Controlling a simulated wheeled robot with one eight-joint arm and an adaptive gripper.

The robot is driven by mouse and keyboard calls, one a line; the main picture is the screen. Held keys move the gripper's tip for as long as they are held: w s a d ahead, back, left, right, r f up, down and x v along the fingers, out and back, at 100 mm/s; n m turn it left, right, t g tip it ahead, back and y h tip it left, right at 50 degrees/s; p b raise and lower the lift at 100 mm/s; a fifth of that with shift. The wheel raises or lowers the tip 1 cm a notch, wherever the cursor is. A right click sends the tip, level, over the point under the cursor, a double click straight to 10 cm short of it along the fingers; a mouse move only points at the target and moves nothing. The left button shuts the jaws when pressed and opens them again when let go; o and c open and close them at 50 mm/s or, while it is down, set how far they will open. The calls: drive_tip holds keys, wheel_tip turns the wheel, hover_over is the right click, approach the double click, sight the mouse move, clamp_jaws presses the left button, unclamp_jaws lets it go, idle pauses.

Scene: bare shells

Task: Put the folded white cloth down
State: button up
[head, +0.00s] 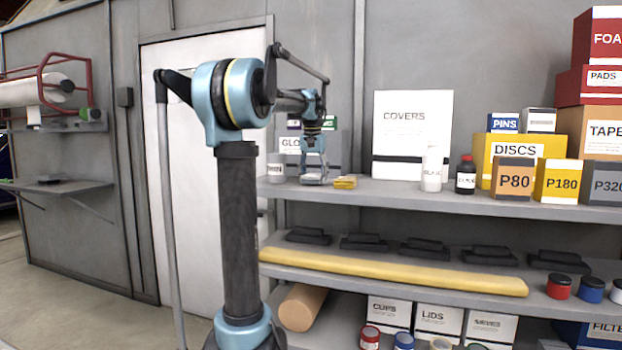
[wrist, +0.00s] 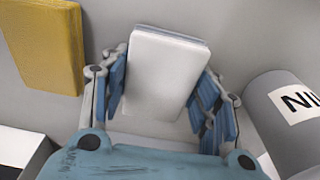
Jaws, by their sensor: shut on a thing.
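The folded white cloth (wrist: 163,72) is a pale, flat, rounded block between the fingers of my gripper (wrist: 158,88) in the wrist view. The fingers are shut on it from both sides. In the head view my gripper (head: 314,172) is at the left end of the upper shelf (head: 395,190), low over its surface. The cloth is too small there to tell apart clearly from the fingers. I cannot tell whether the cloth touches the shelf.
A yellow folded cloth (head: 345,183) lies just right of my gripper. A white-labelled can (head: 275,168) stands close on its left. A box marked GLO (head: 290,143) is behind. The shelf is clear between the yellow cloth and the white bottle (head: 431,170).

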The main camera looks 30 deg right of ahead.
sight(312, 175)
drive_tip(key=shift+f, duration=0.25)
drive_tip(key=o, duration=1.4)
drive_tip(key=shift+r, duration=0.1)
drive_tip(key=r, duration=1.1)
drive_tip(key=s+a+r, duration=0.1)
drive_tip(key=r, duration=0.5)
drive_tip(key=shift+r, duration=0.2)
drive_tip(key=shift+a, duration=0.1)
